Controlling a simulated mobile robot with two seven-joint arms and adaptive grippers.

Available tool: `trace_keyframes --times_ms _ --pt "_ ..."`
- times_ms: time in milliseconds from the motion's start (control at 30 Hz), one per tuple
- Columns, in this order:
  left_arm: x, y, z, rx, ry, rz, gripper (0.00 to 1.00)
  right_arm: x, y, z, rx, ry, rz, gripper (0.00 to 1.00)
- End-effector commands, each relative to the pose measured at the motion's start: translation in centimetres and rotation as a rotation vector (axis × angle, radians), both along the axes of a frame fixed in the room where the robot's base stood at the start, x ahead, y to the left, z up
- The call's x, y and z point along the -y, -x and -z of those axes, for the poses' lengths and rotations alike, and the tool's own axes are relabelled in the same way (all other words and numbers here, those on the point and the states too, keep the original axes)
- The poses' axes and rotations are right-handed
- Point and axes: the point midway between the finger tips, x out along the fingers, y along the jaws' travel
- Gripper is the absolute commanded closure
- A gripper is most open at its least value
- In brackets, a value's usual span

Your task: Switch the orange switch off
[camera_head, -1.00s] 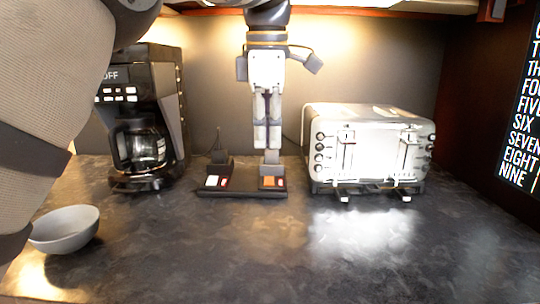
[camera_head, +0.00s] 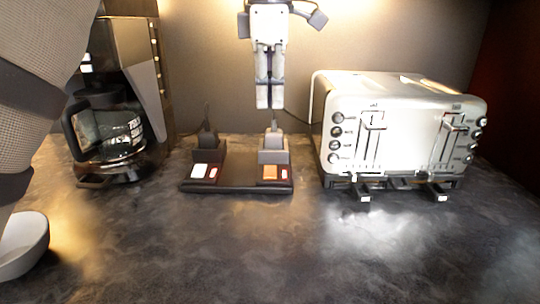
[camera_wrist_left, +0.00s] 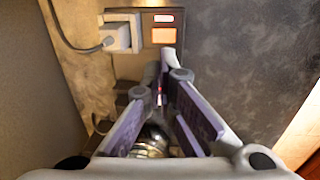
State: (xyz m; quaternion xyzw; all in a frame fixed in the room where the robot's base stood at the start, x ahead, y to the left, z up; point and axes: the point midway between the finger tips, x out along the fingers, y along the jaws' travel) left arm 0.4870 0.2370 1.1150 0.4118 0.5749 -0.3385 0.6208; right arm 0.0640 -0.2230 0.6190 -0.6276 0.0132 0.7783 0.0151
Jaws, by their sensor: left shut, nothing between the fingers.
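The orange switch (camera_head: 269,173) is on the right end of a dark power strip (camera_head: 236,188) on the counter, with a small red piece beside it. A white switch (camera_head: 199,171) is on the strip's left end. My left gripper (camera_head: 269,106) is shut and empty, pointing down above the strip, apart from it in the head view. In the left wrist view, its fingertips (camera_wrist_left: 168,52) show just below the orange switch (camera_wrist_left: 164,35). A grey plug (camera_wrist_left: 119,34) sits beside the switch there. My right gripper is not in view.
Plugs with cords (camera_head: 273,140) stand at the back of the strip. A coffee maker (camera_head: 108,140) is to the left and a silver toaster (camera_head: 400,125) to the right. The front counter (camera_head: 240,250) is clear.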

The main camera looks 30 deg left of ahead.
Motion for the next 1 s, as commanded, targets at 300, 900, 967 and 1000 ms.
trace_keyframes --times_ms 300,900,967,1000 --pt "-0.3 -0.6 6.4 -0.001 0.002 0.0 1.0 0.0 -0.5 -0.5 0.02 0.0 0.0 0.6" --pt "-0.7 -1.4 13.0 0.003 0.001 -0.001 1.0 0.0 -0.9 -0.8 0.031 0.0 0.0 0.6" --pt "-0.7 -1.4 13.0 0.002 0.0 -0.001 1.0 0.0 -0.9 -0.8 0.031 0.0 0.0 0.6" --pt "-0.7 -1.4 13.0 0.002 0.0 -0.001 1.0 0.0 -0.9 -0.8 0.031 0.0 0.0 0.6"
